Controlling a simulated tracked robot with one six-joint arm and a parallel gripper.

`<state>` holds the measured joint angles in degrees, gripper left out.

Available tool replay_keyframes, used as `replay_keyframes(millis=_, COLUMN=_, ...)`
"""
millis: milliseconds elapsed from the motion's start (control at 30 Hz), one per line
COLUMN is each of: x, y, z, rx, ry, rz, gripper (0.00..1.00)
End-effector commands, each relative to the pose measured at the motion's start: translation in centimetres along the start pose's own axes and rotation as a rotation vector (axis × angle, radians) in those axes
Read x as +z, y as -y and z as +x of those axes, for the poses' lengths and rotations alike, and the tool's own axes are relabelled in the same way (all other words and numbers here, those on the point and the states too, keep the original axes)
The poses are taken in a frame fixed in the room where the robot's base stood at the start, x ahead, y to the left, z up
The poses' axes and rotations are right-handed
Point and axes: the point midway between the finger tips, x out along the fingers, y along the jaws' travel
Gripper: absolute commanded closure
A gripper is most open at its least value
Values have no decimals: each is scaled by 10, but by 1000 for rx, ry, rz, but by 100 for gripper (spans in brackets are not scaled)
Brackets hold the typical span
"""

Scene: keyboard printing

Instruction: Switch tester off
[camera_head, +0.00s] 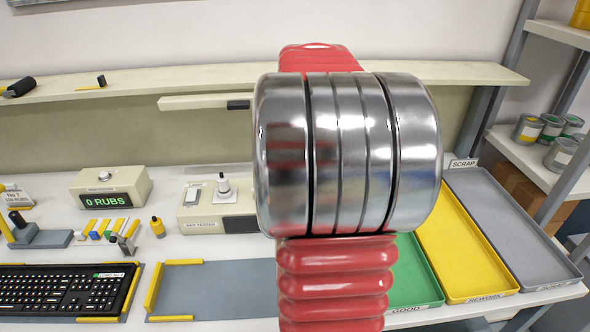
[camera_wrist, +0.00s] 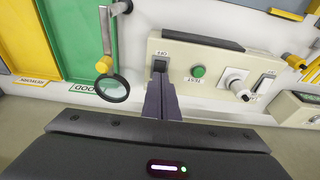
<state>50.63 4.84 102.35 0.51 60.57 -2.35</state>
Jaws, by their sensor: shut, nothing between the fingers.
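The tester is a cream box (camera_head: 207,219) on the bench, left of my arm in the head view, partly hidden by it. Its face (camera_wrist: 222,52) fills the upper middle of the wrist view, with a dark switch (camera_wrist: 159,65) under a small label that seems to read OFF. A green TEST button (camera_wrist: 199,70) and a white plunger-like fitting (camera_wrist: 237,82) sit to the right of the switch. My gripper (camera_wrist: 160,80) is shut and empty, its dark fingertips right at the switch. I cannot tell whether they touch it or which way it is set. The head view hides my gripper behind the arm.
A round magnifier (camera_wrist: 112,88) stands left of the fingers, close to the tester. Green (camera_head: 412,275), yellow (camera_head: 468,250) and grey (camera_head: 520,228) trays lie at the right. The "0 RUBS" counter (camera_head: 110,190) and a keyboard (camera_head: 65,290) are at the left.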

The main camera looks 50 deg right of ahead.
Motion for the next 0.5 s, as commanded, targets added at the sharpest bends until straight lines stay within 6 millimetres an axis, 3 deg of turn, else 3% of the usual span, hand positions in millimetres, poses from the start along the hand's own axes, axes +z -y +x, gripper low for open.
replay_keyframes(millis=200, x=9, y=0, z=-25, rx=0, ry=-2, rz=-1, gripper=100)
replay_keyframes(millis=500, x=10, y=1, z=-28, rx=0, ry=0, rz=-2, gripper=100)
